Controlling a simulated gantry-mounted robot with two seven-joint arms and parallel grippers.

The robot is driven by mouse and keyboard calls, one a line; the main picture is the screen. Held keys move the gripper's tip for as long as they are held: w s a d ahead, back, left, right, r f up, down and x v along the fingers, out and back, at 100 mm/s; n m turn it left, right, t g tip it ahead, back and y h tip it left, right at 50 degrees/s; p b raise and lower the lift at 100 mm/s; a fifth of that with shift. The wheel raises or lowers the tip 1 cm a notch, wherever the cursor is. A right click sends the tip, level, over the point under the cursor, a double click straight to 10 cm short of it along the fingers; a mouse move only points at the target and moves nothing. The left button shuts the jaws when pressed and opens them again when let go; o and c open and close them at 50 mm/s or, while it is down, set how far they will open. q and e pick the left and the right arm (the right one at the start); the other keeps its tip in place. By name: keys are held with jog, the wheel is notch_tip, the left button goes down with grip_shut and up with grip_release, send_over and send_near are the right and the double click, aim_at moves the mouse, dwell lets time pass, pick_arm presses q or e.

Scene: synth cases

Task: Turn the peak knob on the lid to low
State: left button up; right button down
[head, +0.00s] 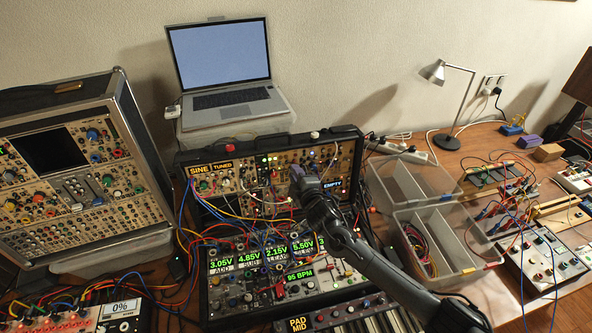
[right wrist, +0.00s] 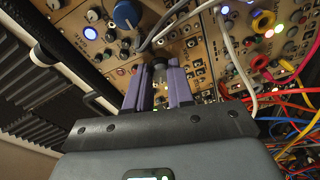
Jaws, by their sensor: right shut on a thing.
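The lid (head: 352,132) of the middle synth case stands upright at the back, its panel full of small knobs, jacks and cables. My right gripper (head: 305,180), with purple fingers, reaches up to the right half of the lid panel. In the right wrist view the gripper (right wrist: 160,70) is closed at the panel, its fingers around a small knob. The fingers mostly hide this peak knob, and I cannot read its label or setting. A large blue knob (right wrist: 126,14) sits near the fingers. My left gripper is not in view.
Patch cables hang close to the gripper, including a grey one (right wrist: 228,45). The lower case has green displays (head: 248,257). A laptop (head: 222,68) stands behind the lid. A clear divided bin (head: 447,212) is at right, a second synth case (head: 70,165) at left.

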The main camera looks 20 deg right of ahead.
jog(key=shift+r+n+g+p, duration=0.15)
jog(key=shift+n+p, duration=0.45)
jog(key=shift+n, duration=0.65)
jog(key=shift+n+g+p, duration=0.15)
jog(key=shift+n+p, duration=0.4)
jog(key=shift+n, duration=0.7)
jog(key=c, duration=1)
grip_release()
jog(key=shift+s, duration=0.15)
